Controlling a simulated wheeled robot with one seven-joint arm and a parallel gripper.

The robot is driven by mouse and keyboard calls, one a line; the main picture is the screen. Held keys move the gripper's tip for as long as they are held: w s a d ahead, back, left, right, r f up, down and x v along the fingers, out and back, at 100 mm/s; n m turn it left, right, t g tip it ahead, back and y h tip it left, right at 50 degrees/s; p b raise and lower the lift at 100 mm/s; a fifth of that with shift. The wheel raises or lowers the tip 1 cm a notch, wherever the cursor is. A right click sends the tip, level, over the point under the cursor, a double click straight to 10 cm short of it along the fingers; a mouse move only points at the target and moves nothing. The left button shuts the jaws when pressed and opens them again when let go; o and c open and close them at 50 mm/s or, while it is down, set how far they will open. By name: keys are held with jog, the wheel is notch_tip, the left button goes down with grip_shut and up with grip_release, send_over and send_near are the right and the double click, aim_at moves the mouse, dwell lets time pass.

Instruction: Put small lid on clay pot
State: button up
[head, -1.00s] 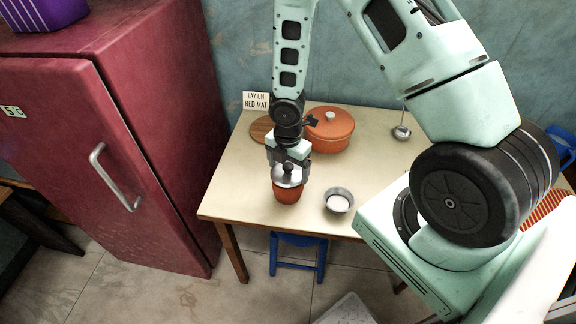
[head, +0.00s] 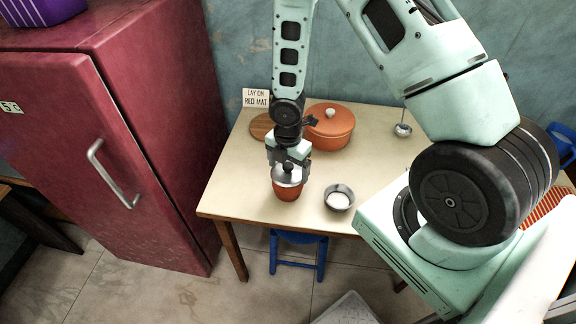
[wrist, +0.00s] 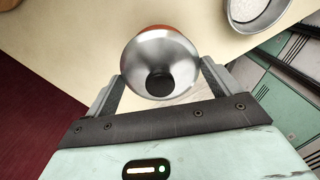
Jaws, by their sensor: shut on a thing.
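The small lid (head: 288,178) is silver with a dark knob. My gripper (head: 288,166) is shut on it. In the wrist view the lid (wrist: 160,58) shows between the two fingers of my gripper (wrist: 160,88), its dark knob toward the palm. The small clay pot (head: 287,192) is orange-brown and stands near the table's front edge, directly below the lid. The lid covers the pot's mouth in the head view; whether it rests on the rim cannot be told. In the wrist view only a sliver of orange shows behind the lid.
A metal bowl (head: 339,197) with white contents stands right of the pot. A larger lidded orange pot (head: 330,128), a round wooden board (head: 262,127), a sign (head: 256,98) and a ladle (head: 403,130) are farther back. The red fridge (head: 150,150) stands left of the table (head: 235,190).

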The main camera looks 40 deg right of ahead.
jog(key=o, duration=0.7)
notch_tip(320, 180, up, 17)
jog(key=p, duration=0.3)
jog(key=s+a+r+m, duration=0.3)
jog(key=s+a+m, duration=0.1)
jog(key=s+a, duration=0.2)
jog(key=s+a+r+m+b, duration=0.1)
jog(key=s+a+r+m, duration=0.3)
jog(key=s+a+m, duration=0.1)
jog(key=s+a+r+m, duration=0.4)
jog(key=s+a, duration=0.3)
jog(key=s, duration=0.2)
jog(key=shift+a+r+m+y, duration=0.15)
jog(key=shift+m+y, duration=0.15)
jog(key=shift+m, duration=0.3)
